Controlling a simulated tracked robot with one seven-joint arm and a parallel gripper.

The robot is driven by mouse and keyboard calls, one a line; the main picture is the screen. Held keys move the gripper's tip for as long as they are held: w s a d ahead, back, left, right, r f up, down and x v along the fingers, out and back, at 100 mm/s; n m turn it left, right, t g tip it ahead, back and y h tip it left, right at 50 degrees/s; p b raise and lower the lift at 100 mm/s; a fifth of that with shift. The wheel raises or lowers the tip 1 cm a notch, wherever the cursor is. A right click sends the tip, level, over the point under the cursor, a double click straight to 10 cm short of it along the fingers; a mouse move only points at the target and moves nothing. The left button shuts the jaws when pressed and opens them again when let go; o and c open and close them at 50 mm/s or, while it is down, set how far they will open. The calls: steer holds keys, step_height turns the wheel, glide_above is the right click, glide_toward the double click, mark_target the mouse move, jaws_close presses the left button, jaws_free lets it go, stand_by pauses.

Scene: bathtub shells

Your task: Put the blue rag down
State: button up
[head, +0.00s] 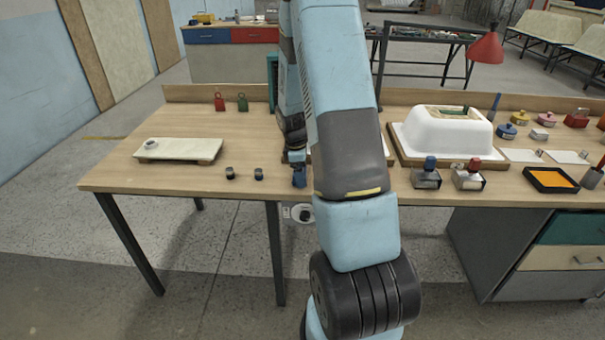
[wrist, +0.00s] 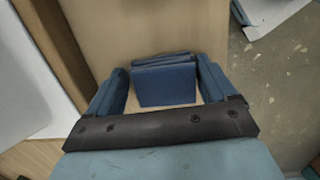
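The blue rag (wrist: 165,85) shows in the wrist view as a dark blue folded piece. In the head view my gripper (head: 297,157) points down at the front edge of the wooden bench, left of my arm. The rag (head: 299,177) shows there as a small blue patch under it. I cannot tell whether the rag touches the bench top (head: 120,178).
A pale board (head: 180,149) with a small ring lies to the left. Two small dark pieces (head: 245,173) sit near the front edge. My arm hides the bench's middle.

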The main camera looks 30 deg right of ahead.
steer(key=shift+o, duration=0.4)
steer(key=shift+s+a+f, duration=0.2)
steer(key=shift+s+f, duration=0.25)
steer(key=shift+f, duration=0.2)
steer(key=shift+r, duration=0.25)
steer(key=s+a+r+m+t, duration=0.1)
steer(key=a+r, duration=0.2)
steer(key=r, duration=0.8)
steer(key=s+a+r+m, duration=0.1)
steer(key=a+r, duration=0.2)
steer(key=r, duration=0.7)
steer(key=s+a+r+m+t, duration=0.1)
steer(key=s+a+r+m, duration=0.2)
steer(key=s, duration=0.4)
steer(key=s+a+r+m+t, duration=0.2)
steer(key=s+a+r, duration=0.3)
steer(key=s, duration=0.3)
steer(key=s+a+r+m+t+y, duration=0.1)
steer(key=s+a+r+m+t, duration=0.1)
steer(key=s+a+r+m, duration=0.2)
steer(key=s+r, duration=0.2)
steer(key=s, duration=0.1)
steer(key=shift+s, duration=0.4)
